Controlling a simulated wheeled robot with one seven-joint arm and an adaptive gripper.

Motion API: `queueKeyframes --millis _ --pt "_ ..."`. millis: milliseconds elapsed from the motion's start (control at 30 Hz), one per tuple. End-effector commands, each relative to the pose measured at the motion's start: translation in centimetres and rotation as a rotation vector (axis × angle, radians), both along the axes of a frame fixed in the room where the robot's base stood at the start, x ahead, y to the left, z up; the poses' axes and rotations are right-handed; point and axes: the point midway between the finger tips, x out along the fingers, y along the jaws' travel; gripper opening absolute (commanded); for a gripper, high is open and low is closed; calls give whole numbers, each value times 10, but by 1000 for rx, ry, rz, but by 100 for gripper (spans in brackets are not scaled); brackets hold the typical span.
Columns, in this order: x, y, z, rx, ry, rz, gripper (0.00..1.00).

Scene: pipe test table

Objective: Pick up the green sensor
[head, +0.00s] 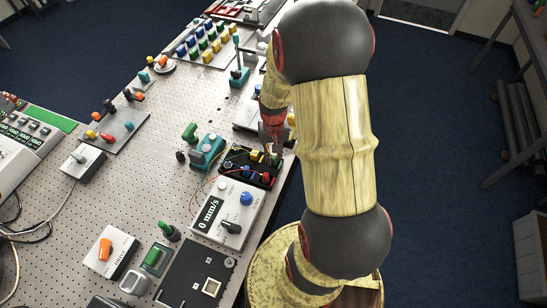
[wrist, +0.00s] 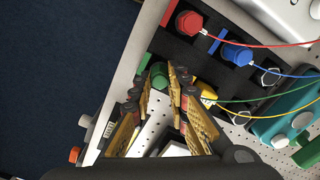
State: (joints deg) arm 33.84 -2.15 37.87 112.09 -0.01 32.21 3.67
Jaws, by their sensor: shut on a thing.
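The green sensor (wrist: 158,76) shows as a round green end between my fingers in the wrist view. My gripper (wrist: 160,84) is shut on it, one finger on each side. The sensor is at the edge of a black sensor tray (wrist: 187,50); I cannot tell whether it is still seated or lifted. In the head view my gripper (head: 275,147) points down at the right end of the tray (head: 232,171), and my arm and fingers hide most of the green sensor there.
A red sensor (wrist: 189,23), a blue sensor (wrist: 237,54) and a yellow sensor (wrist: 206,93) with thin wires stand close by in the tray. A grey meter box (head: 215,222) is in front, a teal vise (head: 206,150) at left. The table edge is just right.

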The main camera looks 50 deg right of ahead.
Motion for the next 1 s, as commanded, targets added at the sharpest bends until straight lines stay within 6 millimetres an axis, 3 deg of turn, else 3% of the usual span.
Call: queueKeyframes --millis 267,567,800,1000 --pt "1 -1 31 -2 -3 0 0" --pt "-41 32 95 -3 -6 1 0" --pt "-82 63 114 -2 -3 1 0" --pt "-102 78 124 -1 -2 0 0"
